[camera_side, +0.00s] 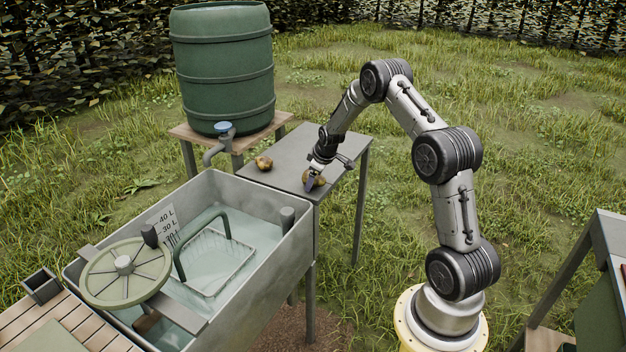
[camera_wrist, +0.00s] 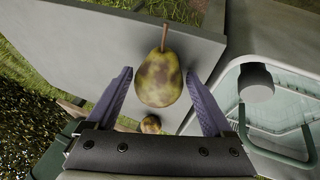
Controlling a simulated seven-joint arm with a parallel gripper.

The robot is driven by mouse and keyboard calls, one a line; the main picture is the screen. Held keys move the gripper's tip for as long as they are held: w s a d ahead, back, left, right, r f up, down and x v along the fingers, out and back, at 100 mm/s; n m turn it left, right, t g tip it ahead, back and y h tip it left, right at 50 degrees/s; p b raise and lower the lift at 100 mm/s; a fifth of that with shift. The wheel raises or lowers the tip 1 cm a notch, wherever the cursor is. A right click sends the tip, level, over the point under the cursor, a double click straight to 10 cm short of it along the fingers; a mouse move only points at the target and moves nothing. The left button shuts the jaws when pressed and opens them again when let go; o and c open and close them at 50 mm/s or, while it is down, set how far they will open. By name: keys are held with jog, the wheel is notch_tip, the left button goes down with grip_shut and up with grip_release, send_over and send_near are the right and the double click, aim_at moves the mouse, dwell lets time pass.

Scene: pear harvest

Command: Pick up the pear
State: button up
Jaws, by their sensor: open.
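A yellow-green pear with brown patches (camera_wrist: 159,80) lies on the grey table, its stem pointing up in the wrist view. In the side view this pear (camera_side: 318,180) is partly hidden by my gripper (camera_side: 310,184). In the wrist view my gripper (camera_wrist: 162,100) is open, with one purple-grey finger on each side of the pear and a visible gap on both sides. A second pear (camera_side: 264,163) lies on the table further left in the side view. It shows small, partly hidden behind my gripper's body, in the wrist view (camera_wrist: 151,124).
The grey table (camera_side: 293,148) is otherwise bare. A metal water basin (camera_side: 262,192) with a wire basket (camera_side: 222,262) and a spoked wheel (camera_side: 124,265) stands beside it. A green barrel (camera_side: 222,70) with a tap (camera_side: 218,146) stands behind. Grass surrounds everything.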

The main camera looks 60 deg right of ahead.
jog(key=shift+c, duration=0.2)
jog(key=shift+w+d, duration=0.1)
jog(key=c, duration=1.1)
jog(key=shift+c, duration=0.2)
jog(key=shift+r, duration=0.5)
notch_tip(320, 180, up, 2)
jog(key=shift+r, duration=0.2)
jog(key=s+a+r, duration=0.8)
jog(key=s+r, duration=0.1)
jog(key=s, duration=0.2)
jog(key=shift+a+r, duration=0.3)
